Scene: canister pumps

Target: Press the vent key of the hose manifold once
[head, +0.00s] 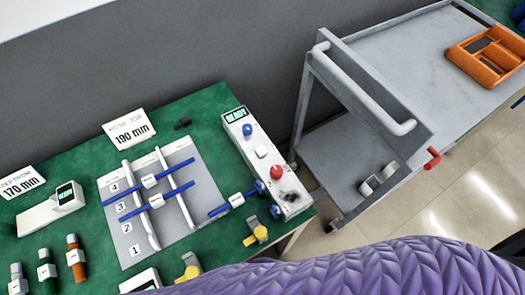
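A long white box (265,165) stands at the right end of the green table; it looks like the hose manifold. Its far end has a small display (235,115) that seems to read READY. Along its top are a blue round knob (247,130), a white square key (262,152) and a red round button (277,172). Which one is the vent key cannot be read. Blue fittings sit on its left side near the front, and a short blue hose with a white tag (236,200) leads to them. Neither gripper shows.
A grey numbered board (125,232) holds blue hoses left of the box. Yellow-and-grey fittings (258,232) and several small bottles (76,255) stand on the green table (205,235). A grey cart (400,60) with an orange tray (485,50) stands right. A purple textured surface (400,270) hides the bottom.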

